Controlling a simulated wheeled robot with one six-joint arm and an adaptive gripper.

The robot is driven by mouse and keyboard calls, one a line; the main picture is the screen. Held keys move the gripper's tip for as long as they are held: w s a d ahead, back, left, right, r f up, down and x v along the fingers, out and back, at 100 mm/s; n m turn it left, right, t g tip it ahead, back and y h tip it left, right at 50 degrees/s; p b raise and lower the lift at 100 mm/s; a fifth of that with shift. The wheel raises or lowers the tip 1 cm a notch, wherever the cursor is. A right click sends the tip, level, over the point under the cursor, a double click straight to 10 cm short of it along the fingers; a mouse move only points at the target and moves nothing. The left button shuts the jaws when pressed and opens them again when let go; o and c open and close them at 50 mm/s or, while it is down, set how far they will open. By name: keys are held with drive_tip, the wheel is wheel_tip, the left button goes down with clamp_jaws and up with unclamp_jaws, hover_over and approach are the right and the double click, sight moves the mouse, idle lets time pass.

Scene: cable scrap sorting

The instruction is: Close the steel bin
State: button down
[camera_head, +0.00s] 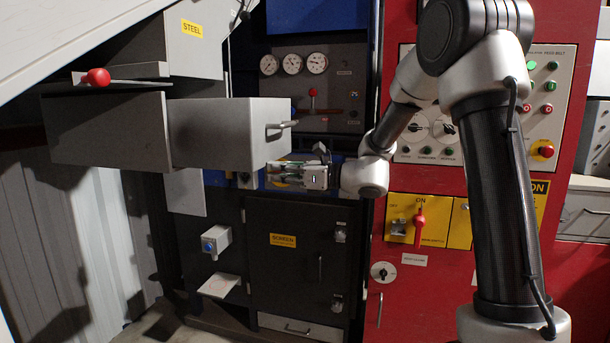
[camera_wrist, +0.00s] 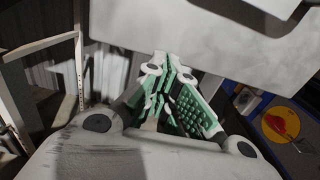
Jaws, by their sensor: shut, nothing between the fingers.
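The steel bin (camera_head: 235,135) is a grey box-shaped drawer that stands out to the right from a grey housing marked with a yellow STEEL label (camera_head: 191,28). A bar handle (camera_head: 281,126) sits on its front face. My gripper (camera_head: 272,172) is just below and beside the bin's lower front corner, pointing left. It is shut and empty, and clear of the handle. In the wrist view my green-padded fingers (camera_wrist: 168,72) are together, with the grey bin wall (camera_wrist: 190,28) across the top. Whether they touch the bin is unclear.
A red-knobbed lever (camera_head: 98,77) sticks out at the left. A dark cabinet (camera_head: 300,265) stands below, with a small grey box with a blue button (camera_head: 215,240) on its left. A red control panel (camera_head: 430,270) stands behind my arm. A yellow-orange disc (camera_wrist: 281,124) shows in the wrist view.

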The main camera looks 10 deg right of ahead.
drive_tip(key=x, duration=1.8)
drive_tip(key=shift+w+a, duration=0.2)
drive_tip(key=shift+a, duration=0.1)
drive_tip(key=v, duration=1.4)
drive_tip(key=shift+w+d+r, duration=0.15)
drive_tip(key=shift+d+r, duration=0.15)
drive_tip(key=x, duration=1.4)
